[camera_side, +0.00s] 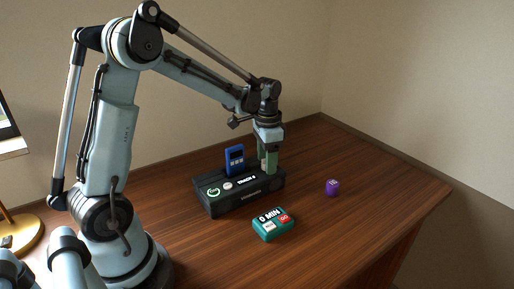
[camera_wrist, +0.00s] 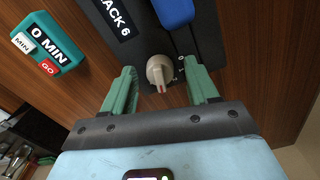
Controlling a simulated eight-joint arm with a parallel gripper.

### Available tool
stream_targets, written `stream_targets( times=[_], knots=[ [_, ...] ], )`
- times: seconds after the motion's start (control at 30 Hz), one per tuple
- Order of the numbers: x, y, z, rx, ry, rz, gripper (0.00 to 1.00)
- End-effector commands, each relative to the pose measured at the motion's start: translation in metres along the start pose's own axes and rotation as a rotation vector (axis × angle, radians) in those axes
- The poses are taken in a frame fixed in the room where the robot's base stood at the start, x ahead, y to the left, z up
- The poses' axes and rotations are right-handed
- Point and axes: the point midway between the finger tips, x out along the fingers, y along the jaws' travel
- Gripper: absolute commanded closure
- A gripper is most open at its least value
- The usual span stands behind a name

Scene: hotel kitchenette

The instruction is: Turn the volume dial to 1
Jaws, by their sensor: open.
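The volume dial (camera_wrist: 160,71) is a beige knob with a red pointer mark on the black music player (camera_side: 234,202). In the wrist view the red mark points toward the lower edge of the picture, and small pale scale marks sit right of the knob, too small to read surely. My gripper (camera_side: 268,163) is at the player's right end in the side view, where it hides the dial. In the wrist view my gripper (camera_wrist: 161,72) is open, with one green finger on each side of the knob and visible gaps between.
A blue upright piece (camera_side: 235,160) stands on the player, near a label reading TRACK 6 (camera_wrist: 118,17). A teal timer reading 0 MIN (camera_side: 273,225) lies in front. A purple cube (camera_side: 332,187) sits to the right. The wooden table (camera_side: 390,190) is clear at the right.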

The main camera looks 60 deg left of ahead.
Motion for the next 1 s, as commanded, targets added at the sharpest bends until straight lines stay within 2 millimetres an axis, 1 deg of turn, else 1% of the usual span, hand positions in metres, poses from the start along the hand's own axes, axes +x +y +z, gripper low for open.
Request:
stream_targets(
  times=[0.1, 0.47, 0.5, 0.77, 1.0],
  knots=[
    [-0.0002, 0.0, 0.0, 0.0, 0.0, 0.0, 0.41],
    [-0.0005, -0.0001, 0.0, 0.0, 0.0, 0.0, 0.96],
    [-0.0005, -0.0001, 0.0, 0.0, 0.0, 0.0, 0.97],
    [-0.0006, -0.0001, -0.0001, -0.036, 0.0, 0.0, 0.98],
    [-0.0006, -0.0001, -0.0003, -0.169, 0.0, 0.0, 0.98]
  ],
)
